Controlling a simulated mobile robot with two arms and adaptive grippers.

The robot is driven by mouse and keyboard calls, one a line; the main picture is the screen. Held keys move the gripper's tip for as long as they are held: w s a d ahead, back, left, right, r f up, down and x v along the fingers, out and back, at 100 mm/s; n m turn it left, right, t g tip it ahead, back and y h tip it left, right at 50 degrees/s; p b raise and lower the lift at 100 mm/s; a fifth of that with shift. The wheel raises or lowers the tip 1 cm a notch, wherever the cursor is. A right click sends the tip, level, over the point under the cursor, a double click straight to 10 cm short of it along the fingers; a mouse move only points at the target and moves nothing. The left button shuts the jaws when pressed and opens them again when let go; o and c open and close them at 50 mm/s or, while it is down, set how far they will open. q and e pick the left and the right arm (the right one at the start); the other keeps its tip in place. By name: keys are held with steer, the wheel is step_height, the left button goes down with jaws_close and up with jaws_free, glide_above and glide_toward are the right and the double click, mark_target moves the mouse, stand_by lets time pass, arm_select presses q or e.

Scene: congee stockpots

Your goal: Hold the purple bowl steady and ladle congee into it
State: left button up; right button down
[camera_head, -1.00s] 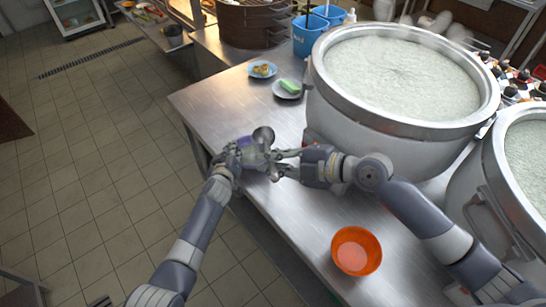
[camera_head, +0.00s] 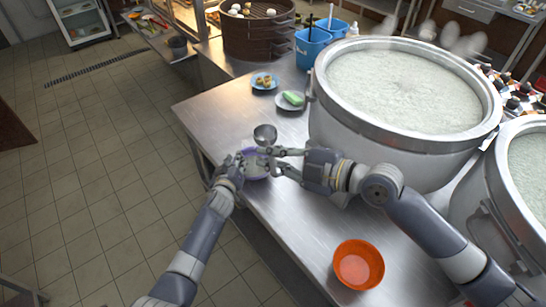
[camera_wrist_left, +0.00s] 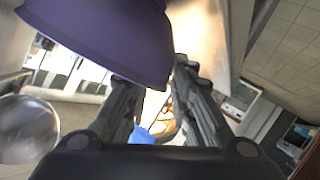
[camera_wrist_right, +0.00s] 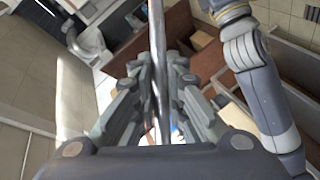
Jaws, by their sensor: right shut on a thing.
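The purple bowl (camera_head: 258,174) is at the counter's left edge, partly hidden by my grippers. It fills the upper left of the left wrist view (camera_wrist_left: 105,35). My left gripper (camera_head: 236,166) is at the bowl's left side, fingers around its lower rim; I cannot tell if they clamp it. My right gripper (camera_head: 278,160) is shut on the metal ladle, whose handle stands between its fingers in the right wrist view (camera_wrist_right: 158,50). The ladle's cup (camera_head: 265,134) is just behind the bowl. A large pot of white congee (camera_head: 405,92) stands to the right.
An orange bowl (camera_head: 358,265) sits on the counter's near part. A second congee pot (camera_head: 490,200) is at the right edge. The steel counter (camera_head: 215,110) is clear at left.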

arm_select(q)
steer(key=shift+s, duration=0.1)
stand_by(0.3)
steer(key=v, duration=1.1)
steer(key=shift+s, duration=0.4)
steer(key=shift+a+r, duration=0.1)
